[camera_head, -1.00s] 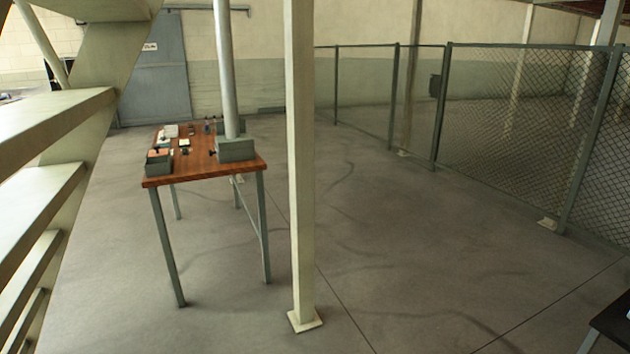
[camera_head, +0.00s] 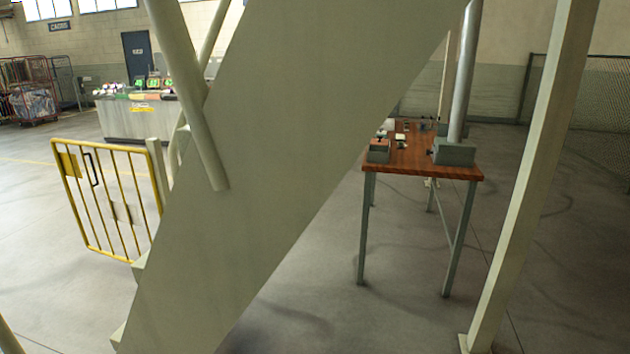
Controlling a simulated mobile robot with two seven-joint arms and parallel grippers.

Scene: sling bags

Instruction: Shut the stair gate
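The stair gate (camera_head: 106,199) is a yellow barred gate at the left of the head view. It stands out from a pale post (camera_head: 158,172) beside the foot of the stairs and appears swung open. A yellow plate (camera_head: 69,165) and a dark handle (camera_head: 92,169) are at its upper left end. The broad pale stair side (camera_head: 270,160) crosses the middle of the view and hides the steps behind it. Neither of my grippers is in view.
A wooden table (camera_head: 425,162) with small items stands right of the stairs, next to a pale column (camera_head: 530,170). A counter (camera_head: 135,118) and a red cage trolley (camera_head: 33,95) stand at the back left. Open floor (camera_head: 35,235) lies around the gate.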

